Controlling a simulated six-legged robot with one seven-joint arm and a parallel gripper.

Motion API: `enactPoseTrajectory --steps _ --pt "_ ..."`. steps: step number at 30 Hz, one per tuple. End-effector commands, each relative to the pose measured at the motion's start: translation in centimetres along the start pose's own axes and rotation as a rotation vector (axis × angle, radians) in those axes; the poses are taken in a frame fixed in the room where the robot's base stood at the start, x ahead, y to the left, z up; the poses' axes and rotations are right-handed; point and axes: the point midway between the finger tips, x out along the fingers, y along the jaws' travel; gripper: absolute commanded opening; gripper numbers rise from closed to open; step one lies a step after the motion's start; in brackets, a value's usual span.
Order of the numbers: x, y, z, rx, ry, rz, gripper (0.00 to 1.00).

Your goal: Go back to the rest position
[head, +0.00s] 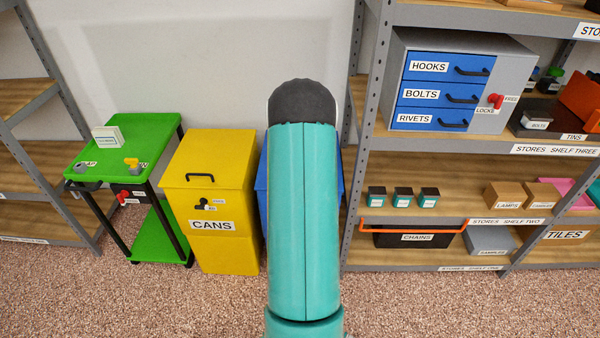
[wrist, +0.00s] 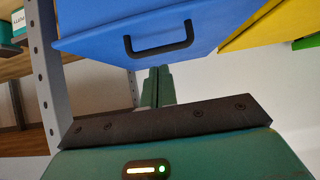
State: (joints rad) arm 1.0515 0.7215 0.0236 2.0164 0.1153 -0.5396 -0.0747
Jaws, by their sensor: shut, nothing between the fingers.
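My gripper (wrist: 159,72) shows in the wrist view with its two narrow green fingers together and nothing between them. It points toward a blue bin (wrist: 100,28) with a black handle (wrist: 160,42); the fingertips appear just below the handle in the picture, and I cannot tell the gap. In the head view my own teal arm stands in the middle and hides the gripper and most of the blue bin (head: 262,185). The steel toolchest (head: 520,68) sits on the right shelf, its blue drawers labelled HOOKS, BOLTS and RIVETS looking shut. Its red lock knob (head: 495,100) shows.
A yellow CANS bin (head: 208,200) and a green cart (head: 125,150) stand left of my arm. A shelf unit (head: 450,190) on the right holds small boxes and a CHAINS crate (head: 412,238). Another shelf (head: 35,160) is at far left. The speckled floor in front is clear.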

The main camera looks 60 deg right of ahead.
Motion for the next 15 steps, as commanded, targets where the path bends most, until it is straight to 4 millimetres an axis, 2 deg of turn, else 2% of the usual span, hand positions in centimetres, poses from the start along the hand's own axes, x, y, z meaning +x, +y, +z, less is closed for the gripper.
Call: enactPoseTrajectory --steps 3,7,15 --pt "-0.9 0.0 2.4 -0.001 -0.005 0.0 0.0" --pt "-1.8 -0.1 4.4 -0.002 -0.003 -0.001 0.0" --pt "-2.5 0.0 6.0 0.0 0.0 0.0 0.0"
